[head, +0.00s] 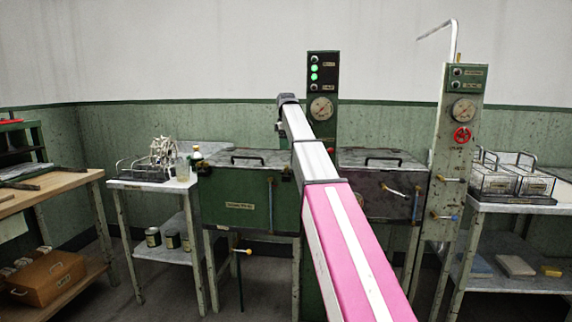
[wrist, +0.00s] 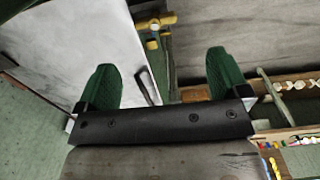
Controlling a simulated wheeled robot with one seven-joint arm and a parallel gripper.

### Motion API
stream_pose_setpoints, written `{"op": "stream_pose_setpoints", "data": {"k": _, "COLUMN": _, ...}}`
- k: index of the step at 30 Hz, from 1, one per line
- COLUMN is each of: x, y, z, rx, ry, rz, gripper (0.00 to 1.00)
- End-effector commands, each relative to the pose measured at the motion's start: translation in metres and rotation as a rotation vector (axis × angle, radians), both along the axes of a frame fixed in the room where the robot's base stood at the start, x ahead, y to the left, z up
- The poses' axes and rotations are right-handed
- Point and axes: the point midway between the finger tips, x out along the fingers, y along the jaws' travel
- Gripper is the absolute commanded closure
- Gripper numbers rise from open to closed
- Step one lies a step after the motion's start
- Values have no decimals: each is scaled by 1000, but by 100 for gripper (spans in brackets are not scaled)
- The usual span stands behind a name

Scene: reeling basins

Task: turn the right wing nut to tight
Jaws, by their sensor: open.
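I cannot make out a wing nut for certain in either view. The right basin (head: 382,160), dark and lidded, stands behind my arm in the head view. A pale lever with a yellow end (head: 395,191) and a blue handle (head: 415,206) are on its front right. My gripper (wrist: 164,78) shows in the wrist view with two green fingers spread wide apart and nothing between them. A yellow-ended fitting (wrist: 155,21) lies beyond the fingers. In the head view my arm reaches up and away, and the gripper's fingers cannot be made out there.
A green basin (head: 240,205) with a closed lid stands left of my arm. A control post (head: 322,75) rises behind, and a gauge column (head: 460,140) with a red handwheel stands at right. Side tables (head: 150,185) hold small items. A wooden bench (head: 60,190) is far left.

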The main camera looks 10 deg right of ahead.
Motion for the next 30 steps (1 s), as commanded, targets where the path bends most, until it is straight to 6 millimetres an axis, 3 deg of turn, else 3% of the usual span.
{"op": "stream_pose_setpoints", "data": {"k": 5, "x": 1, "y": 0, "z": 2, "rx": -1, "ry": 1, "rz": 15, "gripper": 6}}
{"op": "stream_pose_setpoints", "data": {"k": 21, "x": 1, "y": 0, "z": -83, "rx": 0, "ry": 2, "rz": 14, "gripper": 6}}
{"op": "stream_pose_setpoints", "data": {"k": 30, "x": 2, "y": 0, "z": -100, "rx": 0, "ry": 0, "rz": 13, "gripper": 6}}
